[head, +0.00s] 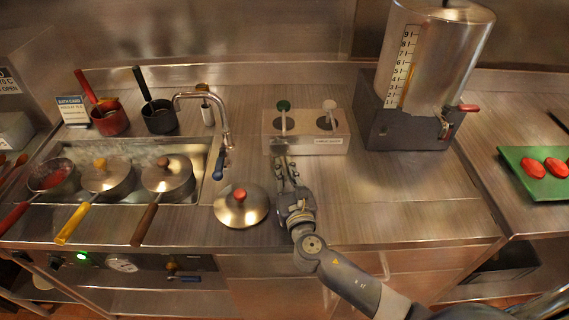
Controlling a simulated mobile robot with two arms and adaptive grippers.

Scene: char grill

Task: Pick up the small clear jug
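I cannot make out a small clear jug in the head view. My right gripper (286,166) reaches in from the lower right over the steel counter. Its two fingers point away from me, with a narrow gap between them, and I see nothing held there. The fingertips are close to the front of a steel holder box (305,146) with two round wells. My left gripper is not in view.
A steel lid (240,213) with a red knob lies just left of my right gripper. Several pans sit in the water bath (204,183) under a tap (222,120). A large dispenser (431,65) stands at back right, a green tray (540,190) far right. The counter right of the gripper is clear.

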